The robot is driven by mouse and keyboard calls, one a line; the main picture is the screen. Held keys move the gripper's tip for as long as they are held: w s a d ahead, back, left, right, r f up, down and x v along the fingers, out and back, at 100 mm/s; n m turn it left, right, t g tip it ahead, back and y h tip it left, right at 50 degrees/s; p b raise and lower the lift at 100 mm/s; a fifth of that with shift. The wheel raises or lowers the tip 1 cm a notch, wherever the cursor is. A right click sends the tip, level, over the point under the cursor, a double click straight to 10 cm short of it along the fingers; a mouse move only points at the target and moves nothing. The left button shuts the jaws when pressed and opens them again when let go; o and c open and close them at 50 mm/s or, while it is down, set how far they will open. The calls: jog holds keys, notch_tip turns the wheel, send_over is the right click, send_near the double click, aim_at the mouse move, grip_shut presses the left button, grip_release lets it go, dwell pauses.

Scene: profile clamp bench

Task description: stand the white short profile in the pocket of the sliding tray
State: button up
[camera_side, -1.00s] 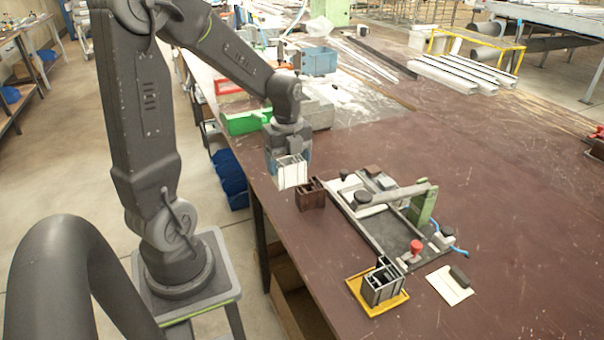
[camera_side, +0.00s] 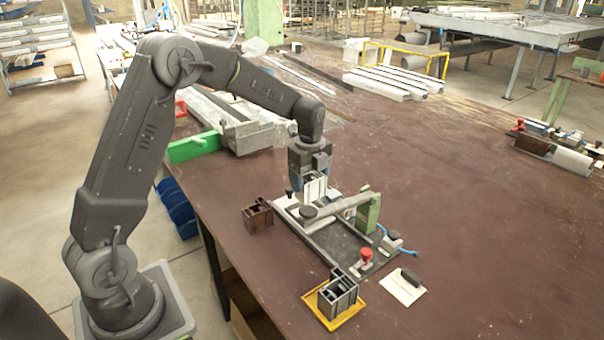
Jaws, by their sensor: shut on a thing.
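The white short profile (camera_side: 314,190) is held upright in my gripper (camera_side: 312,174), which is shut on it. The gripper points down over the far end of the clamp fixture (camera_side: 340,242). The fixture has pale rails, a dark bed, a grey clamp arm with a black knob, and a green post (camera_side: 367,212). The profile's lower end is partly hidden behind the clamp arm, so I cannot tell whether it touches anything. The sliding tray and its pocket are not clearly distinguishable here.
A brown profile (camera_side: 258,214) stands left of the fixture. A dark grey profile (camera_side: 338,296) stands on a yellow tray (camera_side: 312,299) in front. A red knob (camera_side: 366,254) and a pale card (camera_side: 402,288) with a black handle lie nearby.

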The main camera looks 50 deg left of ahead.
jog(key=shift+f, duration=2.9)
jog(key=o, duration=0.9)
jog(key=shift+o, duration=0.2)
notch_tip(320, 180, up, 14)
jog(key=f, duration=0.1)
jog(key=s+d+r+n+t, duration=0.3)
jog(key=s+d+r+n, duration=0.5)
jog(key=s, duration=0.3)
jog(key=s+d+n+t, duration=0.2)
jog(key=s+d+n, duration=0.2)
jog(key=s+n, duration=0.6)
jog(key=s, duration=0.5)
jog(key=shift+s+d+f+t, duration=0.15)
jog(key=shift+f+t, duration=0.15)
jog(key=shift+f, duration=0.1)
